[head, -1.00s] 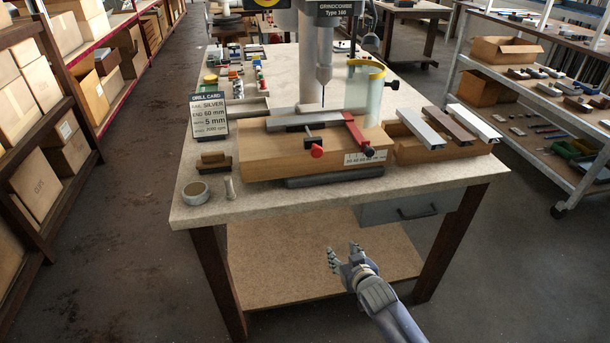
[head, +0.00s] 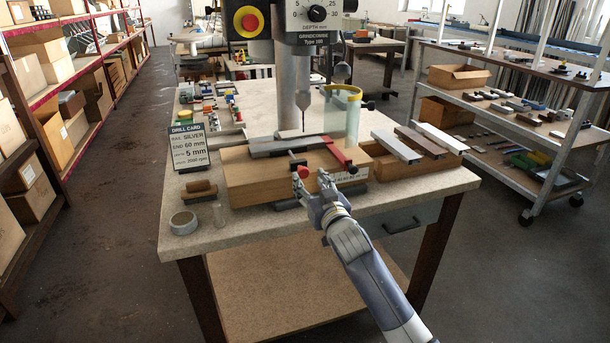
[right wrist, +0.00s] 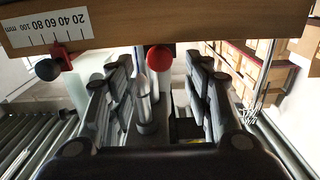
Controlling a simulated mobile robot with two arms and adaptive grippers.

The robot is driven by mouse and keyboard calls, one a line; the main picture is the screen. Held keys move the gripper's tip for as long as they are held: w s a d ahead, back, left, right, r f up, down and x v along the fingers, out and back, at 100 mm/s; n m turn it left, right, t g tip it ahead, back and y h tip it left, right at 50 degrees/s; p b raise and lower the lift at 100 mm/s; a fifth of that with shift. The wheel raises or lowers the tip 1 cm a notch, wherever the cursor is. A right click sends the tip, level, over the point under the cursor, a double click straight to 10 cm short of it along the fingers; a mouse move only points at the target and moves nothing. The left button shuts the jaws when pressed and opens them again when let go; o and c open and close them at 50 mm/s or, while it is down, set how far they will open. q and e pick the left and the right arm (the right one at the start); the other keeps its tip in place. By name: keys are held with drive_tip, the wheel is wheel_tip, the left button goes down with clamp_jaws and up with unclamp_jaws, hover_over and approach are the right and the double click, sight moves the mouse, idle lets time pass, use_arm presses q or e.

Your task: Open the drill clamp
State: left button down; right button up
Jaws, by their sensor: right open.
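A silver-grey profile (head: 278,146) lies on the block under the drill bit (head: 303,112). My right gripper (head: 312,190) is open and empty, just in front of the block and close to the red knob. In the right wrist view, the red knob (right wrist: 159,58) appears between the two spread fingers (right wrist: 160,90), beyond their tips or near them; contact cannot be told. My left gripper is not in view.
A red stop arm (head: 338,152) with a black knob is right of the clamp. Loose profiles (head: 420,142) lie in a wooden holder further right. A drill card (head: 188,147), tape roll (head: 183,222) and small cylinder stand at the bench's left. The aisle floor is clear.

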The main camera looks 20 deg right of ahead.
sight(304, 174)
drive_tip(key=shift+w+a, duration=0.1)
drive_tip(key=shift+w, duration=2.05)
clamp_jaws()
drive_tip(key=shift+s, duration=0.1)
